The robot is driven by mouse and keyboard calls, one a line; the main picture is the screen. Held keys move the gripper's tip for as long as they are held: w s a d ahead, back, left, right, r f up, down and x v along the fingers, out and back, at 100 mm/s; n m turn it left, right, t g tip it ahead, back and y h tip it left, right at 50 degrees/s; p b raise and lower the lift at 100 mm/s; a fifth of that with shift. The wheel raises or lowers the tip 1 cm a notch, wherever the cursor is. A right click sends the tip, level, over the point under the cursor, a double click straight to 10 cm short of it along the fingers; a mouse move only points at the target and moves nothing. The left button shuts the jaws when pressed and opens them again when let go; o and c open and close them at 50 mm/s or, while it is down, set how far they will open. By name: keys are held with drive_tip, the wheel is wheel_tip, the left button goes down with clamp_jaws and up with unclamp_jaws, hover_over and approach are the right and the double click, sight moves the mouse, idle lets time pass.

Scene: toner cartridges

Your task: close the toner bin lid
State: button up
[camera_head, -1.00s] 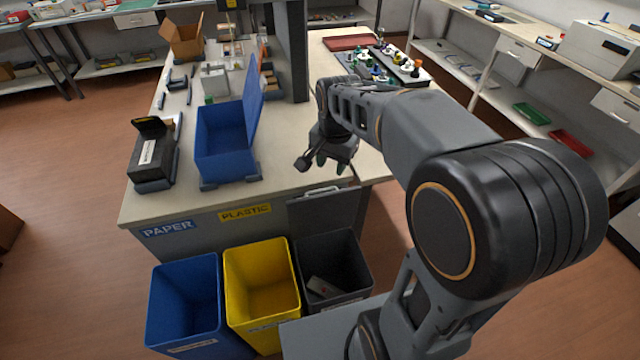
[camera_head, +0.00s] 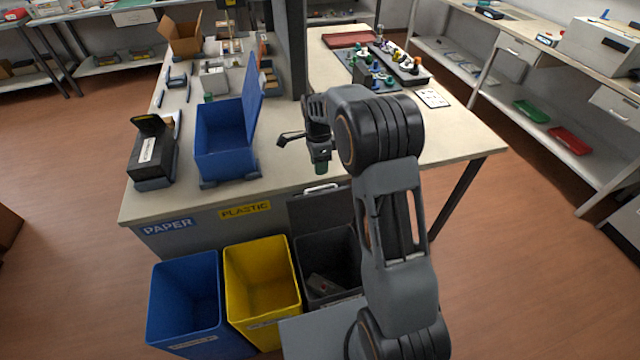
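The dark grey bin (camera_head: 337,252) stands on the floor at the right end of the row of bins. Its dark lid (camera_head: 303,212) stands open, upright against the table's front, with a light handle (camera_head: 321,189) at its top edge. A grey item (camera_head: 325,284) lies inside the bin. My gripper (camera_head: 307,154) is above the table's front edge, above the lid handle in the picture and apart from it. A dark part points left and a greenish tip points down; the finger gap is not clear. My arm partly hides the bin's right side.
A yellow bin (camera_head: 262,278) and a blue bin (camera_head: 185,305) stand left of the dark bin. On the table (camera_head: 190,204) are an open blue box (camera_head: 221,140) and a black unit (camera_head: 152,152). A dark column (camera_head: 297,50) rises behind my gripper.

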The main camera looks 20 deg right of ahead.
approach(321, 207)
drive_tip(key=w+f, duration=0.1)
drive_tip(key=f, duration=0.1)
drive_tip(key=w+d+f, duration=0.1)
drive_tip(key=w+f, duration=0.1)
drive_tip(key=shift+w+f, duration=0.15)
drive_tip(key=shift+w, duration=0.1)
drive_tip(key=shift+c, duration=0.4)
clamp_jaws()
